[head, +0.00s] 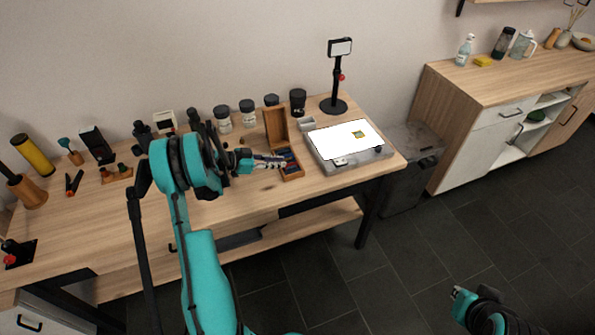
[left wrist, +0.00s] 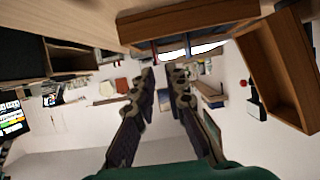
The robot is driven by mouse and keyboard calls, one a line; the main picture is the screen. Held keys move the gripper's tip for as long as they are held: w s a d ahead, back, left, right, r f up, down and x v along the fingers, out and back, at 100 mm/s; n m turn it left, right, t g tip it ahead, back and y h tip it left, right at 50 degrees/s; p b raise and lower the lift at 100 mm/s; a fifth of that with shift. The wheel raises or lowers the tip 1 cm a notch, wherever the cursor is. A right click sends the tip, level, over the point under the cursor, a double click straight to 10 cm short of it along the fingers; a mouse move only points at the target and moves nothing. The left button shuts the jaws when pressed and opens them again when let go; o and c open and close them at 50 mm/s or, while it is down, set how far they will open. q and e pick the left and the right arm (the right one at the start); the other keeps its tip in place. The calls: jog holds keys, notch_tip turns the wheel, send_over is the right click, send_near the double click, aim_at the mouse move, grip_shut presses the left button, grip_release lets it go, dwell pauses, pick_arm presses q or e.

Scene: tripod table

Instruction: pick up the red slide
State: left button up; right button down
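The open wooden slide box (head: 272,128) stands on the workbench, lid raised, with dark blue pieces in its tray. It fills the top of the left wrist view (left wrist: 285,65), where thin reddish and blue edges show in the tray. I cannot pick out the red slide for certain. My left gripper (head: 285,160) reaches from the left to the box's tray. In the left wrist view its two fingers (left wrist: 162,75) are apart with nothing between them. My right gripper (head: 460,294) is at the lower right over the floor, away from the bench; its finger opening is unclear.
A lit white light pad (head: 335,146) with a small yellow-green piece lies right of the box. A phone stand (head: 337,80) and several dark-lidded jars (head: 247,115) stand behind. Tools and a yellow cylinder (head: 33,155) are at left. The bench front (head: 115,230) is clear.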

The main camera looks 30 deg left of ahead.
aim_at(291, 164)
pick_arm(q)
jog(key=shift+w+d+f, duration=0.3)
jog(key=shift+w, duration=0.1)
jog(key=b+x, duration=0.1)
jog(key=x, duration=0.1)
jog(key=b+x, duration=0.1)
jog(key=x, duration=0.1)
jog(key=shift+s+d+f, duration=0.1)
jog(key=shift+s+f, duration=0.05)
jog(key=shift+f, duration=0.2)
jog(key=shift+w+d+f, duration=0.1)
jog(key=shift+w+d, duration=0.1)
jog(key=shift+w, duration=0.1)
grip_shut()
